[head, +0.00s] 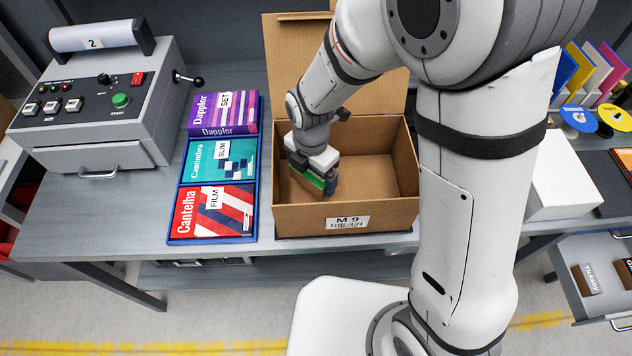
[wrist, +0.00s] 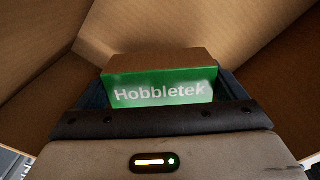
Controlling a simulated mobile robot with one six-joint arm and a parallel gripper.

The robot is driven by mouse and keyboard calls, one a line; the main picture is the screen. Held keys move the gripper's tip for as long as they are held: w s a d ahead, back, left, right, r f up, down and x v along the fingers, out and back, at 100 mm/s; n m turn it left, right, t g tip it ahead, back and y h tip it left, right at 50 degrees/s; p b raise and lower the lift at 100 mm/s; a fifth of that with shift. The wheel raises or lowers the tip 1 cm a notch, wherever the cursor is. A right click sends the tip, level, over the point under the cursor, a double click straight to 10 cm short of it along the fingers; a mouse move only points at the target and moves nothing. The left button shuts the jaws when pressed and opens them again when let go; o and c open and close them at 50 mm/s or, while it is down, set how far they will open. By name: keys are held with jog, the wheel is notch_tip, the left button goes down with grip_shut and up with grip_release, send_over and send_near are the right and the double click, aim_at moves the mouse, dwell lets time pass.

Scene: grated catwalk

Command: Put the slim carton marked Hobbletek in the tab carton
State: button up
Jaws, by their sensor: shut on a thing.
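The slim carton marked Hobbletek (wrist: 160,92) is green with a brown face and white lettering. My gripper (head: 316,178) is shut on it. In the head view the carton (head: 314,181) shows only in part beneath the gripper, inside the left half of the tab carton. The tab carton (head: 300,219) is an open brown cardboard box labelled M 9, with its tall flap raised at the back. Its brown walls (wrist: 45,75) surround the held carton in the wrist view. I cannot tell whether the held carton touches the floor of the box.
A blue tray (head: 172,238) with Dapplor, Cantimbra and Cantelha boxes lies left of the tab carton. A grey machine (head: 100,110) stands further left. A white box (head: 563,180) and coloured folders (head: 590,70) are at right. The right half of the tab carton is empty.

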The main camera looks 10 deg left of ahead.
aim_at(311, 185)
jog(key=shift+s+f, duration=0.2)
jog(key=shift+f, duration=2)
jog(key=shift+f, duration=0.2)
jog(key=o, duration=0.7)
jog(key=shift+r, duration=0.15)
